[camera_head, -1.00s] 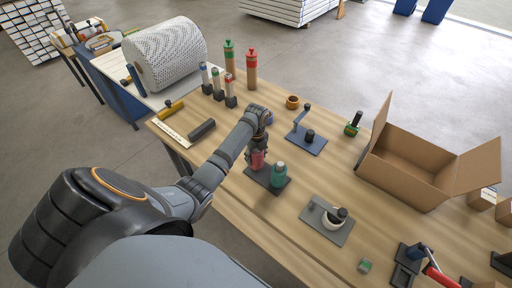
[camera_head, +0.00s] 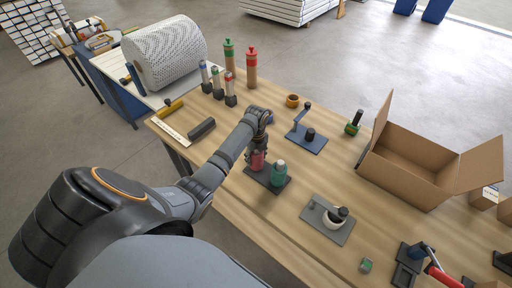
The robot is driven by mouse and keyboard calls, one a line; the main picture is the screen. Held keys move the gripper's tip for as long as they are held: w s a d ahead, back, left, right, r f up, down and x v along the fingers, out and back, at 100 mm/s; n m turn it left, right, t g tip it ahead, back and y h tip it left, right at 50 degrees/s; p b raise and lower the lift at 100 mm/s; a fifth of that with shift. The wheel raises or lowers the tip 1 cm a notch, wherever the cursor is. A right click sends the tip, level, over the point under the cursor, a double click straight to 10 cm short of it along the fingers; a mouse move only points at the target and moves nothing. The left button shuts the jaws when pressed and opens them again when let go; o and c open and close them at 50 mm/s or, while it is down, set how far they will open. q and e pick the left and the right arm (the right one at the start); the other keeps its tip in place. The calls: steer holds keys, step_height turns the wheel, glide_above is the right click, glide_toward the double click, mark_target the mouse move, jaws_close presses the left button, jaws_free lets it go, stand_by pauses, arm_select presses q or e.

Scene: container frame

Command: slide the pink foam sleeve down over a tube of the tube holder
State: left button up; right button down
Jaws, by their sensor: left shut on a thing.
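The pink foam sleeve (camera_head: 257,161) is at the left end of the tube holder, whose dark base (camera_head: 268,183) lies near the table's front edge. My left gripper (camera_head: 257,154) points down from above and is shut on the sleeve. The sleeve looks upright over the left part of the base. The gripper covers its top, and I cannot tell how far down around a tube it is. A teal sleeve or bottle (camera_head: 279,174) stands upright on the base just to the right. My right gripper is out of view.
A white cup on a grey plate (camera_head: 327,220) lies to the right of the holder, and a blue stand (camera_head: 307,141) behind it. An open cardboard box (camera_head: 410,165) stands at the right. Several small tubes and two tall bottles (camera_head: 251,72) stand at the back.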

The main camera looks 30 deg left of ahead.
arm_select(q)
steer(key=shift+f+b, duration=0.35)
steer(key=shift+f, duration=0.25)
steer(key=o, duration=0.9)
steer(key=shift+o, duration=0.4)
steer(key=o, duration=0.4)
step_height(320, 180, up, 7)
steer(key=p, duration=0.7)
steer(key=shift+r, duration=0.1)
